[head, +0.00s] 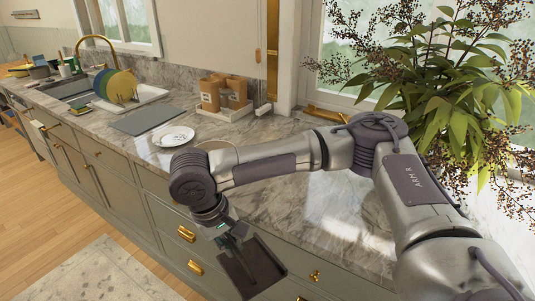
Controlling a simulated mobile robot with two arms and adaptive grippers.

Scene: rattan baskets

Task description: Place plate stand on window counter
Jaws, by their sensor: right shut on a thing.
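My right gripper (236,236) is at the lower middle of the head view, in front of the counter's drawer fronts. It is shut on a dark, flat, square-edged thing (262,268), which seems to be the plate stand. The thing hangs tilted below the counter's edge, and the gripper hides part of it. The marble window counter (310,220) runs along the wall under the window, and my right arm crosses over it. My left gripper is not in view.
A white plate (174,136), a grey board (147,120) and a white tray with brown boxes (222,112) are on the counter. Coloured plates (115,86) stand upright by the sink. A large leafy plant (440,75) is at right. Marble is clear around my arm.

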